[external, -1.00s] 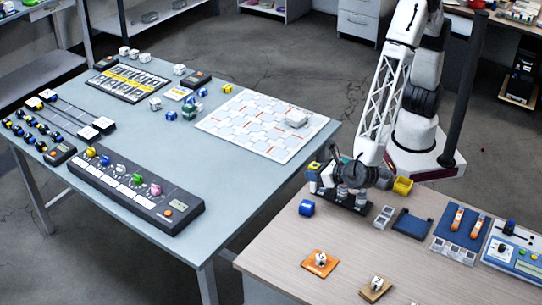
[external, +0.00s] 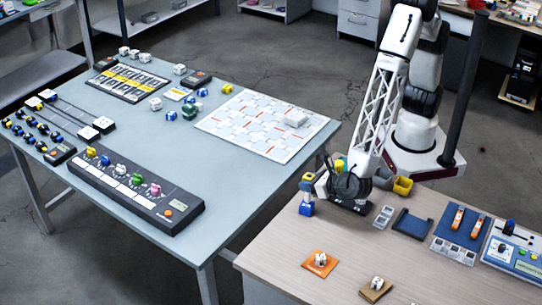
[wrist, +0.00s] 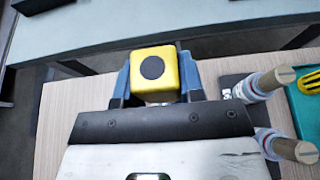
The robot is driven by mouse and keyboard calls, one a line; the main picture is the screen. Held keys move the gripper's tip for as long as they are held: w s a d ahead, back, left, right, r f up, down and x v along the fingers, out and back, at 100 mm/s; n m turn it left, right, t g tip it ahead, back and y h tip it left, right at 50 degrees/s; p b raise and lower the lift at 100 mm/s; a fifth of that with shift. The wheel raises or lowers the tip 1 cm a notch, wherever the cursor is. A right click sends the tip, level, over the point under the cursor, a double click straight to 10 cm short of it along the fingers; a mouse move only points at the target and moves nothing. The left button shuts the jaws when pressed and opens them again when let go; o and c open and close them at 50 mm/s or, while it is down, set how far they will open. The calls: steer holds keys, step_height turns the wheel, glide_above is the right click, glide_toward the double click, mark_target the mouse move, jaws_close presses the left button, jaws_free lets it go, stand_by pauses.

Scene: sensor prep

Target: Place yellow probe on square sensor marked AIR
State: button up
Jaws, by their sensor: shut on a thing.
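The yellow probe (wrist: 152,68) shows in the wrist view as a yellow block with a black round spot on its face. My gripper (wrist: 157,88) is shut on it, with a blue finger on each side. In the external view the yellow probe (external: 308,177) is at the left end of my gripper, near the wooden table's left back edge. A blue piece (external: 307,209) shows just below it; I cannot tell whether they touch. An orange square (external: 320,263) and a tan square (external: 376,288), each with a small white piece, lie in front. No AIR marking is readable.
A black rack with metal cylinders (wrist: 268,83) is right of the probe in the wrist view, beside a teal tray (wrist: 303,108). A yellow bin (external: 403,186) and a dark blue tray (external: 412,224) are right of my gripper. The front-left wooden tabletop is mostly clear.

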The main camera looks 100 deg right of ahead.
steer(key=shift+f, duration=0.3)
steer(key=shift+f, duration=0.15)
steer(key=o, duration=0.9)
steer(key=shift+r, duration=0.2)
steer(key=shift+v, duration=6)
